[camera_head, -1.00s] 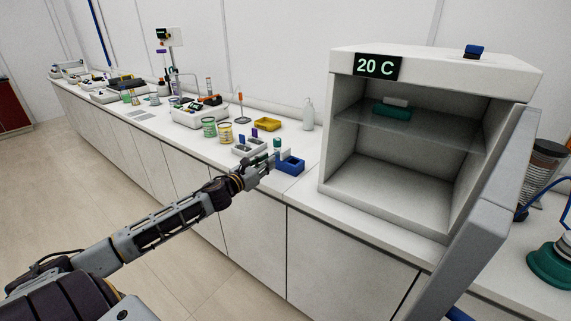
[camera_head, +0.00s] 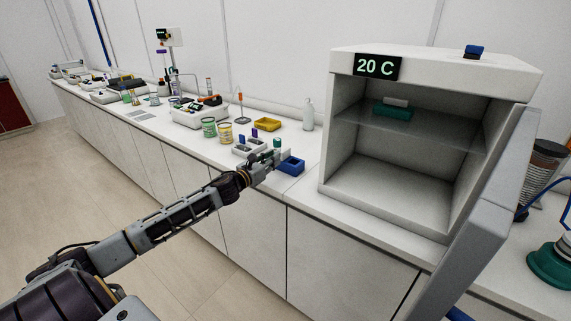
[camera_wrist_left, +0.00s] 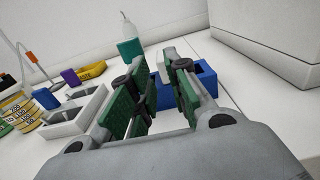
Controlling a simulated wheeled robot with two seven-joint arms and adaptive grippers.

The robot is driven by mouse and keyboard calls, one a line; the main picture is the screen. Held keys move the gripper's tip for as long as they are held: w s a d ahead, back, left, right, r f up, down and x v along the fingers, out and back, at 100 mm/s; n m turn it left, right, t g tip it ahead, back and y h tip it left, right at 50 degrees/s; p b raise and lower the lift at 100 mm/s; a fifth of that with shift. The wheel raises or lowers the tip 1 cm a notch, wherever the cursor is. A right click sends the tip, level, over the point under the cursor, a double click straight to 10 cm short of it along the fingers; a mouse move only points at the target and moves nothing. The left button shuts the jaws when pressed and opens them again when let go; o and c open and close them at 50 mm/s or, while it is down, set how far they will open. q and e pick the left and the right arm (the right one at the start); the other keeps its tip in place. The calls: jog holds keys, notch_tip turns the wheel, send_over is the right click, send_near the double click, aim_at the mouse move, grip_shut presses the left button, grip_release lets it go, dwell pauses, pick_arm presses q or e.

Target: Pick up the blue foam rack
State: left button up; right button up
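The blue foam rack (camera_head: 291,166) sits on the white counter, left of the open incubator. In the left wrist view, the rack (camera_wrist_left: 205,78) lies just beyond and partly between my fingers. They hide part of it. My left gripper (camera_head: 273,158) is at the rack's left side. In the wrist view, the left gripper (camera_wrist_left: 163,96) has its green-padded fingers apart, with a gap between them. I cannot tell whether a finger touches the rack. My right gripper is not in view.
A white tray (camera_wrist_left: 75,118) with compartments is close left of the gripper. A teal block (camera_wrist_left: 130,48) stands behind the rack. A yellow tray (camera_head: 268,124) and wash bottle (camera_head: 308,114) are farther back. The incubator (camera_head: 345,130) bounds the right side.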

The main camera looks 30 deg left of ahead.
aim_at(286, 159)
pick_arm(q)
jog(key=shift+w, duration=0.15)
jog(key=shift+w+d, duration=0.15)
jog(key=shift+w, duration=1.05)
jog(key=shift+w+d, duration=0.1)
jog(key=shift+w, duration=1.1)
jog(key=shift+c, duration=0.3)
grip_shut()
